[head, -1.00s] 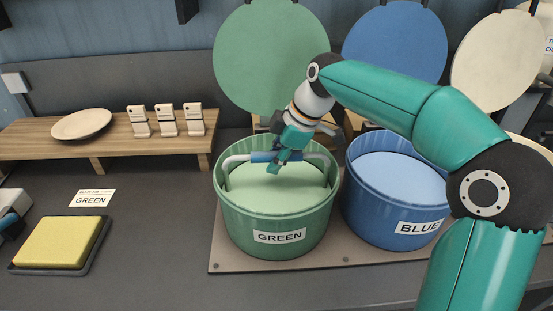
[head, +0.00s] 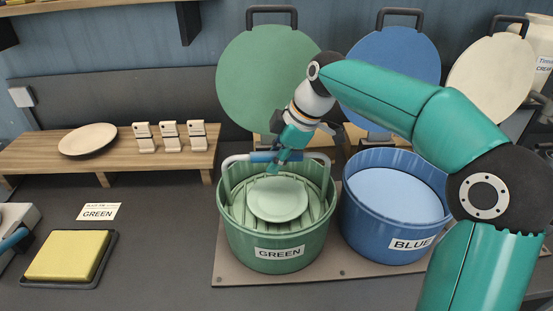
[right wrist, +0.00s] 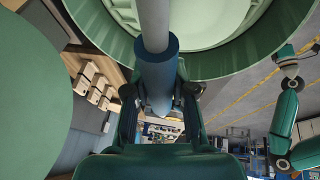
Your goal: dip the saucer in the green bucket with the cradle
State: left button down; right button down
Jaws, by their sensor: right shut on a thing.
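The green bucket (head: 318,240) stands in the middle of the head view. The cradle (head: 318,157) has a pale handle with a blue grip, and its slatted part shows inside the bucket. A saucer (head: 278,199), now pale green, sits in the cradle within the bucket's rim. My right gripper (head: 283,158) is shut on the blue grip, above the bucket. The right wrist view shows the grip (right wrist: 158,75) between its fingers. My left arm seems to show small at the right of that view; its gripper (right wrist: 287,52) is too small to read.
The blue bucket (head: 400,245) stands close on the right. Round lids, green (head: 262,75), blue (head: 390,65) and cream (head: 490,80), stand behind. A wooden shelf (head: 40,155) at left holds a cream plate (head: 88,139) and several pale blocks. A yellow sponge (head: 68,255) lies in a tray front left.

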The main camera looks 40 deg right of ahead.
jog(key=shift+r+p, duration=4.1)
jog(key=shift+r, duration=0.8)
jog(key=shift+f, duration=0.1)
